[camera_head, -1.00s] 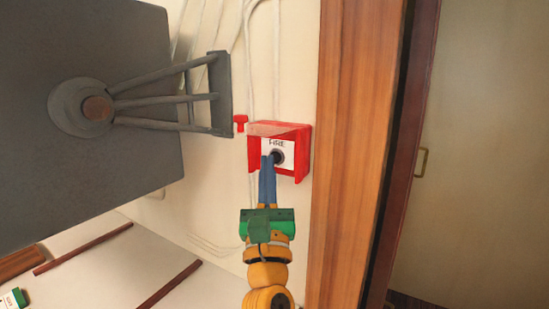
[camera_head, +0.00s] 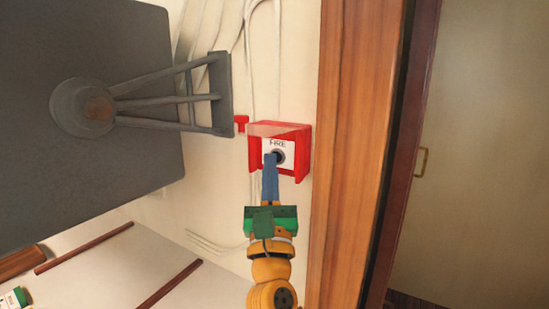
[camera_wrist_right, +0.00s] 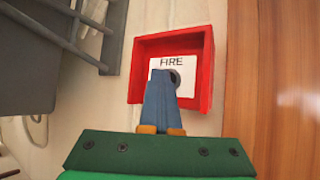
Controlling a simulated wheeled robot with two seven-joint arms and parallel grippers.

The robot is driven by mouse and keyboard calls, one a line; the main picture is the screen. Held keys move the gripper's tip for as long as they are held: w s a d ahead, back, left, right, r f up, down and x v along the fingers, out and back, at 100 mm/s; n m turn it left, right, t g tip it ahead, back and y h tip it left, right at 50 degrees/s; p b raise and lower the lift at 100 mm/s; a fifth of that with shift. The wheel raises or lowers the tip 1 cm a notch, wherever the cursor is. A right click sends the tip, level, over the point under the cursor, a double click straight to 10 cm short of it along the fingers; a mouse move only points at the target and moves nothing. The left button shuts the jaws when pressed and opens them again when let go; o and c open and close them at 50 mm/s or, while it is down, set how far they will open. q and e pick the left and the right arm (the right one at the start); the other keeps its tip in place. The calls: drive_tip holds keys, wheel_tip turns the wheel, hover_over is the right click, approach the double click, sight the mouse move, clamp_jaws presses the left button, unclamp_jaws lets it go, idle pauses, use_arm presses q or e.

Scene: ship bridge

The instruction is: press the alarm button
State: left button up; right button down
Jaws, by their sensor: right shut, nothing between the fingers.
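The alarm is a red box (camera_head: 300,165) on the wall, with a white plate marked FIRE and a dark round button (camera_head: 279,156) in its middle. My right gripper (camera_head: 270,158) is shut and empty, its blue fingers together. Its tips are at the box's open front, over the left part of the button. In the right wrist view the fingertips (camera_wrist_right: 162,74) cover part of the button (camera_wrist_right: 175,77) inside the red box (camera_wrist_right: 207,70). I cannot tell whether the tips touch the button. My left gripper is not in view.
A grey panel on a bracket (camera_head: 222,95) juts out to the left of the box. A small red fitting (camera_head: 241,122) and cables are on the wall. A wooden post (camera_head: 350,150) stands close on the right, with a door (camera_head: 475,150) beyond.

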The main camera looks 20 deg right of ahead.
drive_tip(key=shift+s+a, duration=0.5)
drive_tip(key=shift+a, duration=0.1)
drive_tip(key=s+a, duration=0.1)
drive_tip(key=a, duration=0.1)
drive_tip(key=s+a+p, duration=0.1)
drive_tip(key=s+a, duration=0.1)
drive_tip(key=shift+f, duration=0.1)
idle(0.4)
idle(0.5)
